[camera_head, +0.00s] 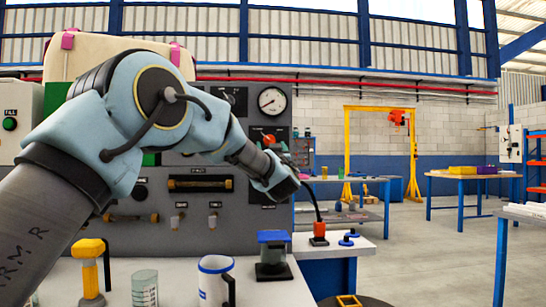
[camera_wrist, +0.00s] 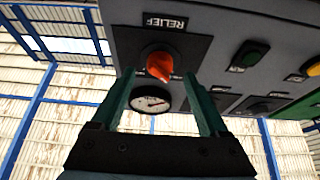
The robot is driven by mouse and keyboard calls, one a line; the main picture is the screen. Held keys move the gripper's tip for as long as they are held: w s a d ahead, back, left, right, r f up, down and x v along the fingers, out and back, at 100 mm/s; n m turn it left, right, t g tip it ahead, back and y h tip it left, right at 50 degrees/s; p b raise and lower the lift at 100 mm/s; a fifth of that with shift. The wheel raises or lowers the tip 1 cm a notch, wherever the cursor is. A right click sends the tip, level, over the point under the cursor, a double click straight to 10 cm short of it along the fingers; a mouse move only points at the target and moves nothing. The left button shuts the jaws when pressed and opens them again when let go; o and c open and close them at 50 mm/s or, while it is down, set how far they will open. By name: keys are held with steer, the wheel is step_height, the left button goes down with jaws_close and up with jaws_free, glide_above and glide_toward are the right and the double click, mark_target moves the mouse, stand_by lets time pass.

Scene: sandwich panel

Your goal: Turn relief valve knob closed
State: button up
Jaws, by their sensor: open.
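The relief valve knob is a red-orange pointed knob (camera_wrist: 160,65) on a dark square plate (camera_wrist: 190,48) labelled RELIEF, which appears upside down in the wrist view. In the head view the orange knob (camera_head: 268,138) shows on the panel just above my gripper (camera_head: 280,155). In the wrist view my gripper (camera_wrist: 159,76) is open. Its two green fingers stand apart to the left and right of the knob, with a gap on each side. No contact with the knob shows. In the head view my arm hides part of the panel around the gripper.
A round gauge (camera_head: 271,101) sits above the knob on the grey panel (camera_head: 190,245). A white mug (camera_head: 214,283), a beaker (camera_head: 145,288) and a blue-topped item (camera_head: 273,255) stand on the bench below.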

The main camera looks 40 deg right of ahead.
steer(key=v, duration=0.7)
steer(key=shift+b, duration=0.35)
steer(key=shift+f, duration=0.1)
